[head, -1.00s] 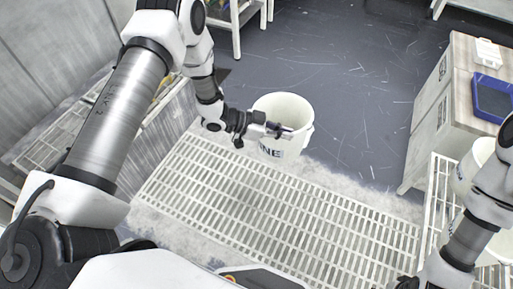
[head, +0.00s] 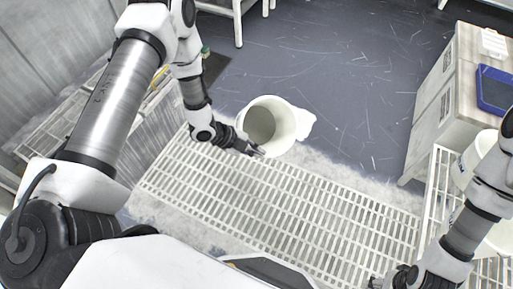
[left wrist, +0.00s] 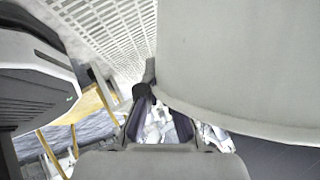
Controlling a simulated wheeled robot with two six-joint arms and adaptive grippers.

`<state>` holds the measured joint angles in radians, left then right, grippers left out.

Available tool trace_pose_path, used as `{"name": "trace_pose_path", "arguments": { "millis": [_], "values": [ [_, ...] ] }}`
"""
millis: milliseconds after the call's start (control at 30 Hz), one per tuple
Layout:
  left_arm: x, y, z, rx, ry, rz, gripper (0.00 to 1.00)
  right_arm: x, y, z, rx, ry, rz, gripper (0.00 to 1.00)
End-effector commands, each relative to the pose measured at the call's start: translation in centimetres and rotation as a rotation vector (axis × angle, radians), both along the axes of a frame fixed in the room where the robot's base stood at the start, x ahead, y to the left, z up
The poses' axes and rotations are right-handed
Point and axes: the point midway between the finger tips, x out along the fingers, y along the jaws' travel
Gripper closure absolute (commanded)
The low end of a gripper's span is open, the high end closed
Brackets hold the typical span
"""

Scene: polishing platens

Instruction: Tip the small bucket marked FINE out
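The small off-white bucket (head: 286,128) is held in the air over the far edge of the grating in the head view. It is tilted, with its mouth turned toward the left and toward me, and its inside looks grey. The FINE lettering does not show now. My left gripper (head: 257,152) is shut on the bucket at its near side; the exact finger contact is partly hidden. In the left wrist view the bucket wall (left wrist: 240,60) fills the upper right, beside a dark finger. My right gripper (head: 385,282) is at the bottom edge, its fingers unclear.
A pale slatted grating (head: 280,205) spans the middle, with dusty floor around it. At the right, more white buckets (head: 466,165) stand by a rack, partly behind my right arm. A cabinet (head: 440,110) holds a blue tray (head: 495,92).

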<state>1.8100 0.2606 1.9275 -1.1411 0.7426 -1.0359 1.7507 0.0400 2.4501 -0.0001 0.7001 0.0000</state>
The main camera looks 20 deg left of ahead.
Motion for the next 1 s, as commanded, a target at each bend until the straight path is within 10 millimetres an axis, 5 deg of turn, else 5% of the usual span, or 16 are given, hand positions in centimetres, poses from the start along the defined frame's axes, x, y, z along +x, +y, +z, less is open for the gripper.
{"name": "trace_pose_path", "arguments": {
  "millis": [33, 400, 600, 1000],
  "values": [
    [-0.2, -0.1, -1.8, 0.029, -0.025, -0.001, 1.00, 0.0, 0.0, -1.6, 0.000, 0.001, 0.000, 0.39],
    [-0.3, -0.4, -8.5, 0.288, -0.282, -0.004, 1.00, 0.0, 0.0, -7.1, 0.000, 0.001, 0.000, 0.39],
    [-0.4, -0.5, -10.4, 0.452, -0.443, -0.005, 1.00, 0.0, 0.0, -7.8, 0.000, 0.000, 0.000, 0.39],
    [-0.3, -0.4, -10.5, 0.496, -0.488, -0.001, 1.00, 0.0, 0.0, -7.8, 0.000, 0.001, 0.000, 0.39]
  ]
}}
